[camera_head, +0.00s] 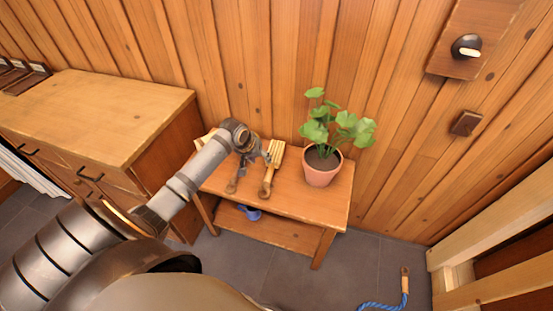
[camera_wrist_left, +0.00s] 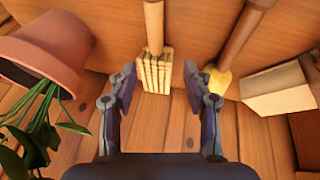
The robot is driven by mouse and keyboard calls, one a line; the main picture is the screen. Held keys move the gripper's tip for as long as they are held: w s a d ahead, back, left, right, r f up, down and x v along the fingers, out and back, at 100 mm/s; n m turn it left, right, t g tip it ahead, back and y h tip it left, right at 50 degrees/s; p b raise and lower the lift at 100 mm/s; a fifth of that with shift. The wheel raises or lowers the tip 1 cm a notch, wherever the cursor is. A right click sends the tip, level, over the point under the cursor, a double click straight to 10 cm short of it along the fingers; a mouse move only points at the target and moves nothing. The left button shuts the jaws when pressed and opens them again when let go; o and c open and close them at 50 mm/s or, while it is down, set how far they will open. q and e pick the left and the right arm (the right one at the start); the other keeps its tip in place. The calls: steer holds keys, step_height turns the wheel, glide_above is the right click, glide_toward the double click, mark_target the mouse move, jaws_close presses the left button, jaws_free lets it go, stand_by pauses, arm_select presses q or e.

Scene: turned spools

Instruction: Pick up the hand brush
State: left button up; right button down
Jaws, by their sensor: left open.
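The hand brush (camera_head: 272,160) appears to be the tool with a pale, ridged, bristle-like head and a wooden handle. It lies on a small wooden table (camera_head: 312,199). In the left wrist view the hand brush (camera_wrist_left: 155,72) has its head between the fingers and its handle running to the top edge. My left gripper (camera_head: 255,156) is open, above the table beside the brush head. In the wrist view my left gripper (camera_wrist_left: 160,88) has a finger on each side of the head; I cannot tell whether they touch it. My right gripper is not in view.
A second wooden-handled tool (camera_wrist_left: 222,78) with a yellowish head lies beside the brush, near a pale block (camera_wrist_left: 277,92). A potted plant (camera_head: 320,168) stands right of the brush. A blue object (camera_head: 249,213) lies on the lower shelf. A cabinet (camera_head: 105,115) stands left.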

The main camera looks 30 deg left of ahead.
mark_target(270, 168)
arm_select(q)
steer(key=b+x, duration=0.1)
steer(key=x, duration=0.4)
steer(key=shift+f, duration=0.2)
steer(key=x, duration=0.4)
steer(key=shift+w+d+f+b, duration=0.1)
steer(key=shift+w+d+b, duration=0.15)
steer(key=shift+d+b, duration=0.15)
steer(key=shift+w+a+f, duration=0.1)
steer(key=shift+w+f, duration=0.1)
steer(key=shift+f, duration=0.2)
steer(key=shift+r, duration=0.1)
steer(key=shift+c, duration=0.2)
jaws_close()
